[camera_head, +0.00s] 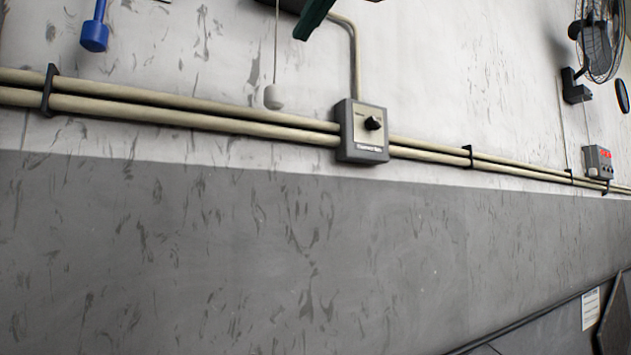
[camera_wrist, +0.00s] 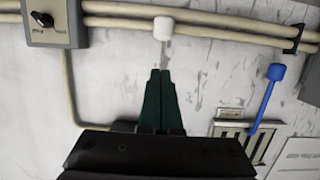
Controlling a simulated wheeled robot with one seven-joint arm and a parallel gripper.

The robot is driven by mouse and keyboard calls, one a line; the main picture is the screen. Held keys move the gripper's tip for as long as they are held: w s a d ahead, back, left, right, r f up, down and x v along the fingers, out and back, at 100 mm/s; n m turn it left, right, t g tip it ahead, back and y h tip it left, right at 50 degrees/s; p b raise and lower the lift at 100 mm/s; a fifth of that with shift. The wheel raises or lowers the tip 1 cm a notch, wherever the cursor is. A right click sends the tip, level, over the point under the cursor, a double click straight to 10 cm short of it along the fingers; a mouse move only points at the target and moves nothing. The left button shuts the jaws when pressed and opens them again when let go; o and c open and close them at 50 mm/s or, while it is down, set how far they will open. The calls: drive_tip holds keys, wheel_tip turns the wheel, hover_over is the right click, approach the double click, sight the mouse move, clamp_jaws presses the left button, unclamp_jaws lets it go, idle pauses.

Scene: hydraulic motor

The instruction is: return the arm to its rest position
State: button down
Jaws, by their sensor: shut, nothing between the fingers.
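My gripper (camera_wrist: 160,72) shows in the middle of the wrist view, with its two dark green fingers side by side and shut, holding nothing. In the head view the tip of my gripper (camera_head: 302,35) comes in at the top edge, in front of the white wall; the rest of my arm is mostly out of the frame. In the wrist view the fingertips point toward a white pull-cord knob (camera_wrist: 163,28), which also hangs in the head view (camera_head: 273,97). I cannot tell how far apart they are.
Two beige pipes (camera_head: 230,124) run along the wall to a grey switch box (camera_head: 362,131). A blue hanging handle (camera_head: 95,36) is at the upper left. A fan (camera_head: 600,38) and a small red-display box (camera_head: 598,162) are at the right. The lower grey wall (camera_head: 260,260) is bare.

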drive_tip(key=w+d+f+m+g+h, duration=0.1)
drive_tip(key=w+d+f+m+h, duration=0.15)
drive_tip(key=w+d+f, duration=0.55)
drive_tip(key=w+d+f+m+g+h, duration=0.1)
drive_tip(key=w+d+f+m+h, duration=0.15)
drive_tip(key=d+f, duration=0.55)
drive_tip(key=d+f+m+g, duration=0.1)
drive_tip(key=d+f, duration=0.3)
drive_tip(key=f, duration=0.4)
drive_tip(key=s+d+f+m+g, duration=0.1)
drive_tip(key=d+f+m, duration=0.1)
drive_tip(key=f, duration=0.6)
drive_tip(key=d+f+m+g, duration=0.1)
drive_tip(key=d+f+m, duration=0.1)
drive_tip(key=d+f, duration=0.3)
wheel_tip(320, 180, down, 3)
drive_tip(key=shift+s+d+g+h, duration=0.3)
drive_tip(key=shift+d+g+h, duration=0.05)
drive_tip(key=shift+g+h, duration=0.05)
